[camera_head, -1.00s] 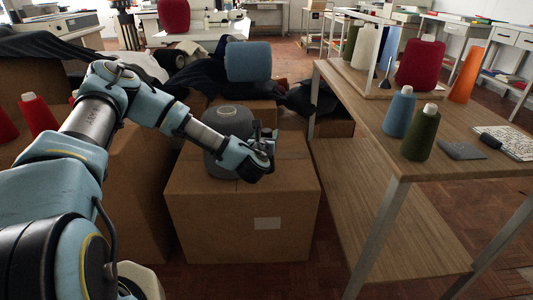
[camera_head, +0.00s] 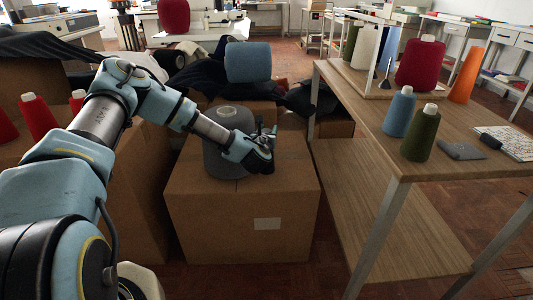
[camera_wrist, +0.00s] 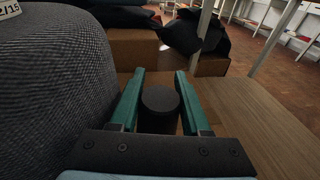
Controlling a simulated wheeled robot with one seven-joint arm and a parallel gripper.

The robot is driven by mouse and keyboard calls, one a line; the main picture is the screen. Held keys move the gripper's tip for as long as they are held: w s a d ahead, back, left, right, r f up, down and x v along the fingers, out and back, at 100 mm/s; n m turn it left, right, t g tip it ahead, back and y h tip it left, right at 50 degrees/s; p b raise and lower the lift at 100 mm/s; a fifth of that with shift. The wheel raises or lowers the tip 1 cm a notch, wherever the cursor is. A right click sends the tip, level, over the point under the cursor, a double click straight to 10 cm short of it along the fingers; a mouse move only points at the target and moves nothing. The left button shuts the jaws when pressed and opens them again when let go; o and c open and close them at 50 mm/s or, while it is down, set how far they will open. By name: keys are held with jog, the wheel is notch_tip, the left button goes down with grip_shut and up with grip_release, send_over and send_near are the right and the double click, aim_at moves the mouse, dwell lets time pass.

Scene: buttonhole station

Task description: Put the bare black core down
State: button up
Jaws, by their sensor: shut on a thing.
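The bare black core (camera_wrist: 160,103) stands between the green fingers of my gripper (camera_wrist: 160,95) in the wrist view, with its round top facing the camera. My gripper is shut on it. In the head view my gripper (camera_head: 270,143) is over the right part of the top of a cardboard box (camera_head: 240,215), just right of a large dark grey cone of yarn (camera_head: 222,165). The core's lower end is hidden, so I cannot tell whether it touches the box.
The grey cone fills the left of the wrist view, close to my gripper. A wooden table (camera_head: 450,165) with a lower shelf (camera_head: 385,220) stands to the right, bearing blue (camera_head: 399,112) and green (camera_head: 421,135) cones. A blue spool (camera_head: 248,62) and dark cloth lie behind the box.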

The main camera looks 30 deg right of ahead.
grip_shut()
jog(key=shift+r, duration=0.1)
